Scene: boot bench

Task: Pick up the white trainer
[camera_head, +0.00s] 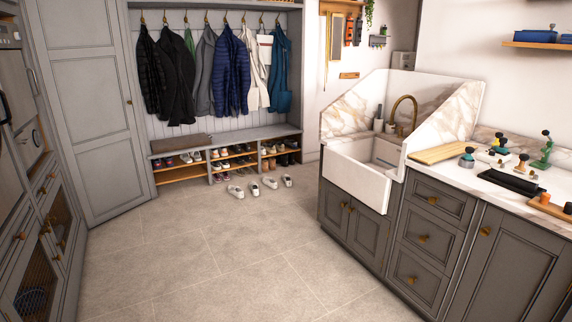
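Several pale shoes stand on the floor in front of the boot bench. One white shoe (235,191) is at the left of the row. A smaller white and dark shoe (254,190) is beside it. Another white shoe (270,182) and a pale shoe with a dark opening (287,180) are farther right. They are small and far off, and I cannot tell for sure which is the white trainer. Neither of my grippers shows in this view.
The boot bench (231,137) holds more shoes on its shelves, with coats hanging above. Tiled floor (200,255) lies clear before me. A sink (358,180) and dark counter cabinets (435,205) stand at the right. Grey cabinets (85,110) line the left.

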